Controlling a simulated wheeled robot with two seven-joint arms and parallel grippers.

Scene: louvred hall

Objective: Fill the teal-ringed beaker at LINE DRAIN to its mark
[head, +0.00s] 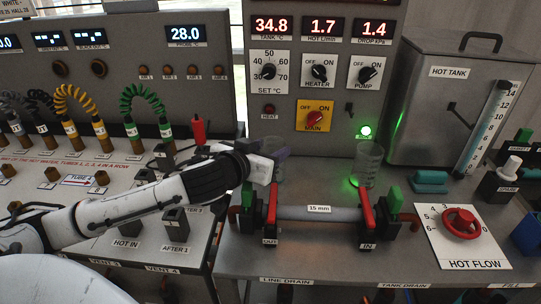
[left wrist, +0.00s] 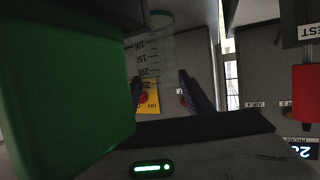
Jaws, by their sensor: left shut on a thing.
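My left gripper (head: 277,160) is above the bench, behind the left end of the 15 mm pipe (head: 320,213). In the left wrist view, a clear graduated beaker (left wrist: 153,55) stands between its fingers, which are shut on it. I cannot make out that beaker's outline in the head view. The LINE DRAIN label (head: 287,281) is on the bench's front edge. My right gripper is out of view.
Red and green valve handles (head: 367,212) rise at both ends of the pipe. A red HOT FLOW wheel (head: 461,222) and the hot tank (head: 450,105) are at right. Hose panels with tubes stand at left. In the left wrist view a large green block (left wrist: 65,90) is very close.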

